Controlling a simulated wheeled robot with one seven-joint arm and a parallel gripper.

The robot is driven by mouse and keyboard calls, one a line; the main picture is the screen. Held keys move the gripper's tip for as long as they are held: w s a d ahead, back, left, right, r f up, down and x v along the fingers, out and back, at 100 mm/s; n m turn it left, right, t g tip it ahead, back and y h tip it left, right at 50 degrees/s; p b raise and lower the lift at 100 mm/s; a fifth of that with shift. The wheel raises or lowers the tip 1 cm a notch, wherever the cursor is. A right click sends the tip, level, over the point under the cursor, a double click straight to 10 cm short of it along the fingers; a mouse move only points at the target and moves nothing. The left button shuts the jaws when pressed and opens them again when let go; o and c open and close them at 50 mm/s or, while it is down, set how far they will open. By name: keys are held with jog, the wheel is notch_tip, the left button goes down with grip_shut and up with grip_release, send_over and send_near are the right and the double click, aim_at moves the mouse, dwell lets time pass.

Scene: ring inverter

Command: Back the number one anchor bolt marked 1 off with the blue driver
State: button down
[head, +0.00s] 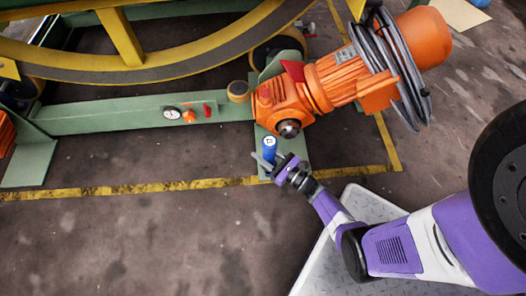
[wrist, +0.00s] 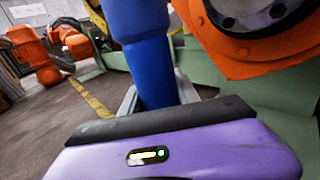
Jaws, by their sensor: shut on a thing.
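The blue driver (head: 269,151) stands upright over the green foot plate below the orange gear motor. Its top is white with a small dark mark too small to read. My gripper (head: 269,164) is shut on the driver from the lower right. In the wrist view the blue shaft (wrist: 147,65) rises just beyond the dark-edged purple jaw. The number one anchor bolt is not visible; whether the driver's lower end sits on it cannot be seen.
The orange gear motor (head: 330,82) with a looped grey cable overhangs close beside my gripper. A green frame beam (head: 130,115) with a gauge runs left under the yellow ring (head: 150,72). A yellow floor line (head: 120,189) crosses open floor in front.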

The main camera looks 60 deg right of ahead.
aim_at(269, 155)
jog(key=shift+f, duration=0.4)
dwell(1.3)
dwell(0.5)
jog(key=shift+r+p, duration=1.9)
jog(key=shift+r, duration=0.8)
jog(key=shift+w, duration=0.1)
